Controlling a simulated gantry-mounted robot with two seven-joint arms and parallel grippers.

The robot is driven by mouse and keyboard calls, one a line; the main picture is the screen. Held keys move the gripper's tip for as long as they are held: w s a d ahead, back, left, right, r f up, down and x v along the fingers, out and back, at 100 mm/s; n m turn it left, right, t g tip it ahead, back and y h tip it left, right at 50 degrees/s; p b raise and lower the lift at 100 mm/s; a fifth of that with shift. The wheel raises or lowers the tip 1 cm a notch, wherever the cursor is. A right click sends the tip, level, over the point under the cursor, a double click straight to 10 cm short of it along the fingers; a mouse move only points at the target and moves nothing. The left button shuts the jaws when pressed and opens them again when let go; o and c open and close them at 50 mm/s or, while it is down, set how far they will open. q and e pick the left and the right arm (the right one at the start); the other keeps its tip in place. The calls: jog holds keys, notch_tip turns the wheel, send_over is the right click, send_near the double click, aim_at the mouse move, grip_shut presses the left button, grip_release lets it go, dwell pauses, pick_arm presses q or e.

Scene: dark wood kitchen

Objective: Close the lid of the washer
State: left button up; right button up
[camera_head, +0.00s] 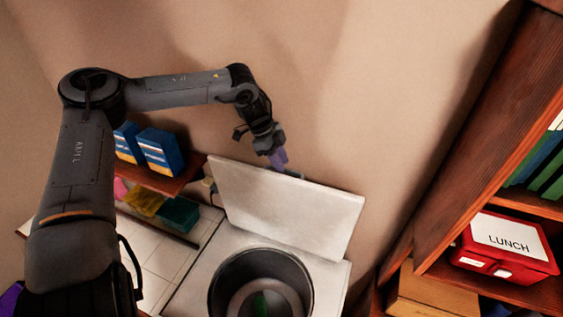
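The washer (190,298) is a white top-loader at the bottom centre, with a dark round drum opening (222,290) and something green inside. Its white lid (290,207) stands raised, tilted back toward the wall. My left arm reaches in from the left and over the back of the lid. My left gripper (279,160) has purplish fingers pointing down, just behind the lid's top edge. Its fingers are small here, and I cannot tell whether they are open or shut, or whether they touch the lid. My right gripper is not in view.
A wooden shelf (160,180) with blue boxes (160,150) is on the wall left of the lid. Below it are pink, yellow and teal items. A tall wooden bookcase at right holds a red lunch box (503,250) and a cardboard box (432,292).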

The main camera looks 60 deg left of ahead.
pick_arm(q)
jog(key=shift+x, duration=0.75)
grip_shut()
